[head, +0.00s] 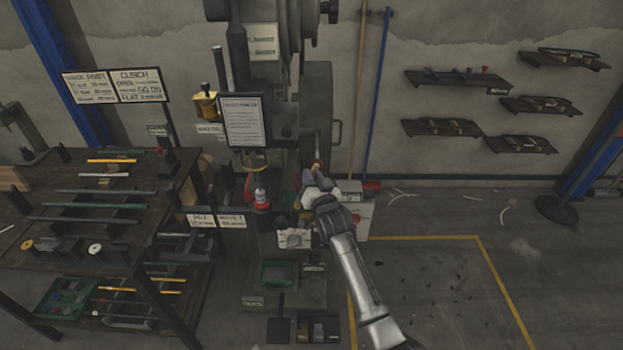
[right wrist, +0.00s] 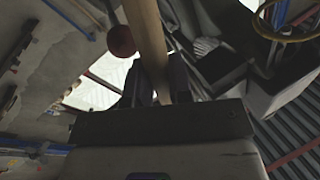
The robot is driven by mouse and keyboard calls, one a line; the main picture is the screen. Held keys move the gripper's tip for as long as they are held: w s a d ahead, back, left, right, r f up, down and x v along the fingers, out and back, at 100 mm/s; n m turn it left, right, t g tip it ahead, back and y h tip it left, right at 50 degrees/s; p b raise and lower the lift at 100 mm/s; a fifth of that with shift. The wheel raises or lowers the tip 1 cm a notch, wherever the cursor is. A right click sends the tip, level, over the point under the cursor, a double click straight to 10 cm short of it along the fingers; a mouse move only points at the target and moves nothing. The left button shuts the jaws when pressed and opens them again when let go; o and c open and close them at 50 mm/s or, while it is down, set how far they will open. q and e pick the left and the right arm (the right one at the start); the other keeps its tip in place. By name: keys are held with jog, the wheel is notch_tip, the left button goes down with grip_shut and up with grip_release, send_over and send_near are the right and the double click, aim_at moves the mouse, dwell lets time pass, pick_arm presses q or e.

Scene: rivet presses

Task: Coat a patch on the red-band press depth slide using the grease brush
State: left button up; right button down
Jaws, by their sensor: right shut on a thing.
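My right gripper (head: 314,184) is beside the right side of the press (head: 317,100) in the head view. In the right wrist view its fingers (right wrist: 156,88) are shut on a pale wooden handle (right wrist: 147,40), which I take to be the grease brush. In the head view a thin upright piece (head: 317,147) shows just above the gripper; I cannot tell whether bristles touch anything. A red ring (head: 262,205) shows low on the press's tool, left of the gripper. I cannot make out the depth slide clearly. My left gripper is out of view.
A workbench (head: 45,225) with rods stands at the left. A notice board (head: 245,121) hangs on the press front. A broom-like blue pole (head: 377,95) leans on the wall behind. Wall shelves (head: 440,128) are at the right.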

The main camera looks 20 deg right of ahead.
notch_tip(320, 180, up, 2)
jog(key=shift+a+r+p, duration=0.1)
jog(key=shift+a+p, duration=0.05)
jog(key=shift+p, duration=0.5)
jog(key=shift+r+p, duration=0.55)
